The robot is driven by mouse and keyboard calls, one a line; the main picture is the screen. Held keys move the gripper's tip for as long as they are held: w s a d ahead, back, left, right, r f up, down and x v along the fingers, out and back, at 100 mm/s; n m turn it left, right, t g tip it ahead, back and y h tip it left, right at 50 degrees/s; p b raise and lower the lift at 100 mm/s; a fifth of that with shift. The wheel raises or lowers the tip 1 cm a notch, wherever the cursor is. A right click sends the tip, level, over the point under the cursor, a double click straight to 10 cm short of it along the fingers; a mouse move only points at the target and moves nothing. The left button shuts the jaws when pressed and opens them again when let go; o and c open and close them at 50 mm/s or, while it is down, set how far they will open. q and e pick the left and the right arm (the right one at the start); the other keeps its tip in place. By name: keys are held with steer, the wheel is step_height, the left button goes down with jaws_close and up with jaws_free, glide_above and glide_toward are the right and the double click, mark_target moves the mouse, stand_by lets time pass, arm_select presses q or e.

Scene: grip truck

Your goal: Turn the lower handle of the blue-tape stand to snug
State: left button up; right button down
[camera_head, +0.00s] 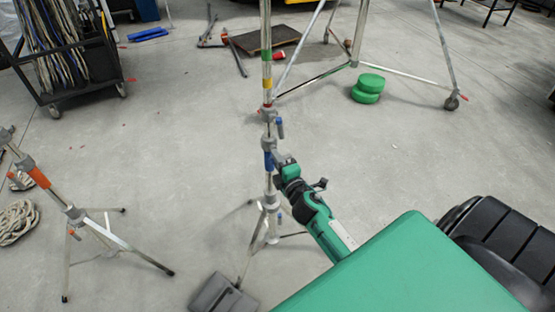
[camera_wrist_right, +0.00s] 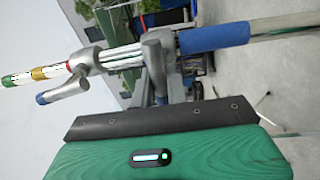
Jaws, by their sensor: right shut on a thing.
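The blue-tape stand (camera_head: 268,161) stands upright on a tripod left of my right arm. It carries green, yellow and red bands higher up. My right gripper (camera_head: 281,164) is at the stand, by the blue tape. In the right wrist view the stand runs across the picture, with its blue tape (camera_wrist_right: 214,38) at the right. There my right gripper (camera_wrist_right: 162,88) is shut on a grey handle (camera_wrist_right: 154,58) beside the tape; a blue tip shows between the fingers. Another blue-tipped handle (camera_wrist_right: 62,90) sits on the collar above, free. A further blue-tipped handle (camera_head: 279,216) is low, near the tripod. My left gripper is out of view.
An orange-tape stand (camera_head: 39,177) is at the left, with coiled rope (camera_head: 17,221) beside it. A grey weight (camera_head: 222,296) lies at the tripod's foot. Green discs (camera_head: 367,90) and a cable cart (camera_head: 72,68) stand further back. Floor between the stands is clear.

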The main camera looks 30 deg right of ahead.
stand_by(0.5)
steer(key=c, duration=1.4)
jaws_free()
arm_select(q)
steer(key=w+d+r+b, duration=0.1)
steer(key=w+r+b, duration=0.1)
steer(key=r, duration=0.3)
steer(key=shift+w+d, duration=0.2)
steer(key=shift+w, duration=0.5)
arm_select(e)
steer(key=shift+s+a, duration=0.35)
steer(key=shift+s, duration=1.95)
steer(key=shift+s+a, duration=0.3)
steer(key=shift+s, duration=1.95)
steer(key=shift+s+a, duration=0.35)
steer(key=shift+s, duration=1.95)
steer(key=shift+f, duration=0.1)
